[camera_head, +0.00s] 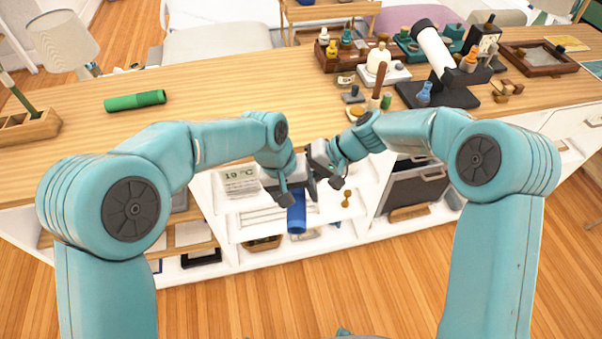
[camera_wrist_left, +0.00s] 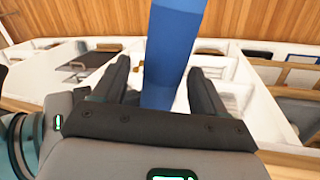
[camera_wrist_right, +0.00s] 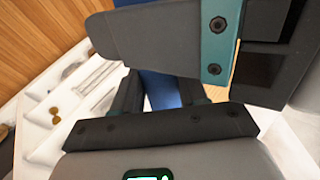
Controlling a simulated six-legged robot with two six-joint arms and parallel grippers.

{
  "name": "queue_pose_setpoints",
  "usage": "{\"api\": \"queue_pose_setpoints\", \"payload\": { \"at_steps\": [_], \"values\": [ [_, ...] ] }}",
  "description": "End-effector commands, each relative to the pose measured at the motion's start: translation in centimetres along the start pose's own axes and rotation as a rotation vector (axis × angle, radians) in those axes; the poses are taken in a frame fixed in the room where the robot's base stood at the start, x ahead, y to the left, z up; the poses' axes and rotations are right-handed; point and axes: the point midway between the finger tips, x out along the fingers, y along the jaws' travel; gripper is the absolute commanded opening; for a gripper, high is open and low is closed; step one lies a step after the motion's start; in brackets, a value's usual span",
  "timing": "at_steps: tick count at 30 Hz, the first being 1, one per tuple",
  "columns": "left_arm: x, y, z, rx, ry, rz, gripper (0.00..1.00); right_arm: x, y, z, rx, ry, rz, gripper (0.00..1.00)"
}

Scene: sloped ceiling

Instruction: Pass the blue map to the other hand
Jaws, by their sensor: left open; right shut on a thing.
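The blue map (camera_head: 297,214) is a rolled blue tube held in front of the shelf unit, below the tabletop edge. My right gripper (camera_wrist_right: 160,92) is shut on the map, partly hidden behind my left gripper's finger in the right wrist view. My left gripper (camera_head: 298,190) is open, with its fingers on either side of the map. In the left wrist view the map (camera_wrist_left: 172,50) runs between the two spread fingers of the left gripper (camera_wrist_left: 160,85), with a gap on the right side. The map's upper end is hidden by the grippers in the head view.
A green roll (camera_head: 135,100) lies on the wooden table (camera_head: 240,98) at left. A telescope-like white tube (camera_head: 434,48) and several small items crowd the right. White shelves (camera_head: 225,235) sit close behind the grippers.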

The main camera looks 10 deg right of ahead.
Motion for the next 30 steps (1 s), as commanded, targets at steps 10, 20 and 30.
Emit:
{"api": "queue_pose_setpoints", "payload": {
  "at_steps": [10,20,30],
  "values": [
    [-7.0,0.1,-0.1,0.000,0.006,0.003,0.72,0.0,0.0,0.0,0.000,0.000,0.001,0.13],
    [-11.4,-0.1,-0.1,-0.006,0.002,0.004,0.72,0.0,0.1,0.0,0.000,0.001,0.001,0.13],
    [-3.0,-7.7,-7.1,-0.533,0.167,0.237,0.72,0.0,0.1,0.0,0.000,0.001,0.001,0.13]
  ]
}}
